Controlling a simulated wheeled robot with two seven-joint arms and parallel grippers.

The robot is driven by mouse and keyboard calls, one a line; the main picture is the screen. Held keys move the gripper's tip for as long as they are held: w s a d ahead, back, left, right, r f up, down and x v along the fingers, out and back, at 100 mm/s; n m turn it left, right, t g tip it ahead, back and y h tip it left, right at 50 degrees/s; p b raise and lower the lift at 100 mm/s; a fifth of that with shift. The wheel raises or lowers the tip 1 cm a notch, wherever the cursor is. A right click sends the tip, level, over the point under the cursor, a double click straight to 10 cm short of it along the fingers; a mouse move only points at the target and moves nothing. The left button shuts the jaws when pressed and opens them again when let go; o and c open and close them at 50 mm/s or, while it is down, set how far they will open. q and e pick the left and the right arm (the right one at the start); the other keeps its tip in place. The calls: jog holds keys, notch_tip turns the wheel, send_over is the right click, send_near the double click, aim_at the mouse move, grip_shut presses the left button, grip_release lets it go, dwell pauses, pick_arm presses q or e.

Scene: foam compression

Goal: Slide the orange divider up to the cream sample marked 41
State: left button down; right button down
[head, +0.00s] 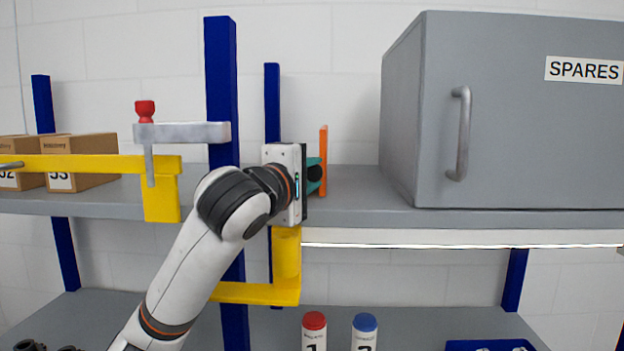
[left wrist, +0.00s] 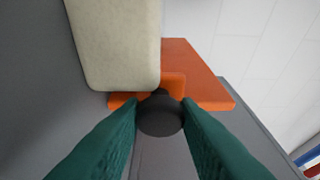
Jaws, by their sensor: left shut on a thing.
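The orange divider (head: 323,160) stands upright on the upper grey shelf, just right of my left gripper (head: 314,178). In the left wrist view the orange divider (left wrist: 200,72) has a dark knob (left wrist: 161,115), and my left gripper (left wrist: 160,118) is shut on that knob with its green fingers on either side. A cream block (left wrist: 115,42) lies right against or very close to the divider in that view; I cannot tell whether they touch. Its number is not visible. The head view does not show the cream block. My right gripper is not in view.
A blue post (head: 221,110) and yellow brackets (head: 160,195) stand close to my left arm. A grey SPARES cabinet (head: 400,120) sits on the shelf to the right, with bare shelf (head: 352,185) before it. Numbered cardboard boxes (head: 85,160) stand at left.

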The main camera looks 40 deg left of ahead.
pick_arm(q)
jog(key=shift+w+d+f, duration=0.2)
jog(key=shift+w+d, duration=0.15)
jog(key=shift+d, duration=0.25)
jog(key=c, duration=1.5)
grip_release()
jog(key=o, duration=0.3)
jog(key=shift+s+a, duration=0.15)
jog(key=shift+o, duration=0.5)
jog(key=shift+s+a+r, duration=0.15)
jog(key=shift+s+a, duration=0.05)
jog(key=shift+s, duration=0.1)
jog(key=shift+d, duration=0.15)
jog(key=shift+s+d, duration=0.1)
jog(key=shift+s, duration=0.1)
jog(key=s+d+b, duration=0.1)
jog(key=s+b, duration=0.4)
jog(key=s, duration=0.6)
jog(key=shift+s+d, duration=0.2)
jog(key=shift+s, duration=0.05)
